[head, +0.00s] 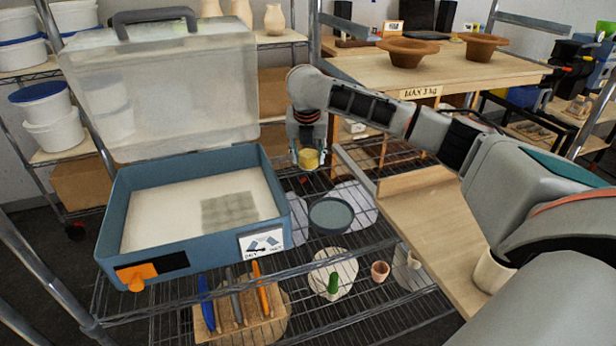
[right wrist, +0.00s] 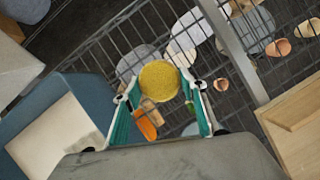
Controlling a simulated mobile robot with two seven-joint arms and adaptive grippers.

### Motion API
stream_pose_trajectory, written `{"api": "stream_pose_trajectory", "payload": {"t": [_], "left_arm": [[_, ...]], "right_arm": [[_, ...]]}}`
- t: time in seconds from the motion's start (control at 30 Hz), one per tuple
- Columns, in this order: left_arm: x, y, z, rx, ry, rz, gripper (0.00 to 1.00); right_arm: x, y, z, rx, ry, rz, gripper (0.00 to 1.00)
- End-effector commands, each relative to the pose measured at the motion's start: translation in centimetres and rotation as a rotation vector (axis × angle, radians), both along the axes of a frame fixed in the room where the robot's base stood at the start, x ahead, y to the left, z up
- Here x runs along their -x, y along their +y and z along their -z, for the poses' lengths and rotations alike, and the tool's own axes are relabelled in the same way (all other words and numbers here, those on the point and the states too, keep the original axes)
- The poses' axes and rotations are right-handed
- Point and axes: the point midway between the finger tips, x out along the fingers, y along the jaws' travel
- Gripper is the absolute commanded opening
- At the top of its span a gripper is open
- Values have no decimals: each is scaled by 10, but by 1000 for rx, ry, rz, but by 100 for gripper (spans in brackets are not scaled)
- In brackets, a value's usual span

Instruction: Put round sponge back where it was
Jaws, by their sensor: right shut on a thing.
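The round sponge (head: 309,158) is yellow and is held in my right gripper (head: 308,152), above the wire shelf, just right of the blue box's back right corner. In the right wrist view the sponge (right wrist: 159,81) sits between the two green-lined fingers, its round face toward the camera. The right gripper is shut on it. Below it and nearer the camera, a dark round dish (head: 330,215) lies on the wire shelf. My left gripper is not in view.
An open blue box (head: 180,267) with a raised translucent lid (head: 160,85) stands at left. A wooden tool holder (head: 238,325), a small clay pot (head: 380,270) and a green item (head: 333,284) stand in front. A wooden board (head: 425,225) is at right; a table (head: 440,70) stands behind.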

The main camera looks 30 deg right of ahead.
Motion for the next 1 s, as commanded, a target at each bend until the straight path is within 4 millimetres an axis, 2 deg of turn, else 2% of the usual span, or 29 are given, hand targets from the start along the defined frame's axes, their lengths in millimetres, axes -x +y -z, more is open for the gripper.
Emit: {"api": "stream_pose_trajectory", "payload": {"t": [0.17, 0.4, 0.5, 0.93, 0.97, 1.0], "left_arm": [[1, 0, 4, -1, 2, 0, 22], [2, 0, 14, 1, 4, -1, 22], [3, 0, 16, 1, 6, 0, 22], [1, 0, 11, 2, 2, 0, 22], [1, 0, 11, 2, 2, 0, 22], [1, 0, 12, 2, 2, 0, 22]], "right_arm": [[0, 0, 13, 1, 1, 0, 24], [0, 0, 53, -1, 2, 1, 24], [0, 0, 62, 1, 1, 0, 24], [0, 0, 65, 0, 0, 0, 24], [0, 0, 65, 0, -1, 0, 49], [0, 0, 65, 0, -1, 0, 58]]}}
